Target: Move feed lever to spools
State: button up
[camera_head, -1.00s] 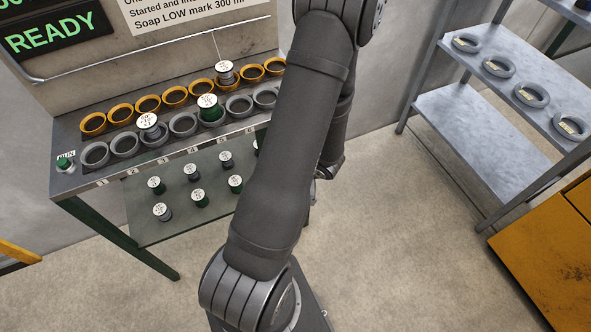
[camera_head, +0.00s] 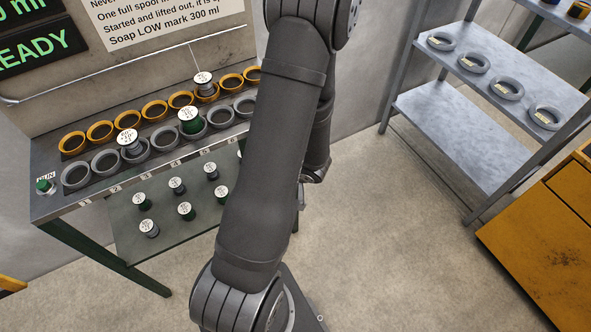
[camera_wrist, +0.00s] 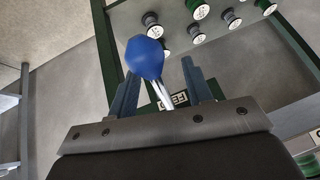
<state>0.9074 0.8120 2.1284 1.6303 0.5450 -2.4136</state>
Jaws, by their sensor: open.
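The feed lever has a blue faceted knob (camera_wrist: 145,57) on a bright metal shaft (camera_wrist: 161,94). It stands by the green-edged machine frame, beside a label reading FEED (camera_wrist: 172,101). My gripper (camera_wrist: 160,70) is open, with its two blue-grey fingers on either side of the shaft. The knob sits near the left fingertip; I cannot tell if they touch. Several spools (camera_wrist: 199,9) are beyond it on the lower panel. In the head view these spools (camera_head: 176,185) stand below the machine's front edge. My arm hides the lever and gripper there.
The machine top holds yellow rings (camera_head: 154,110) and grey rings (camera_head: 105,162), with spools in a few. A green RUN button (camera_head: 45,185) is at its left. A grey shelf (camera_head: 455,120) and yellow cabinet (camera_head: 540,225) stand right. The floor between is clear.

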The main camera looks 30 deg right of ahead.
jog(key=v, duration=1.6)
jog(key=shift+w, duration=0.1)
jog(key=shift+x, duration=7.95)
jog(key=v, duration=1.6)
jog(key=x, duration=1.7)
jog(key=v, duration=0.4)
jog(key=shift+a, duration=0.3)
jog(key=shift+s+r, duration=0.25)
jog(key=shift+r, duration=0.6)
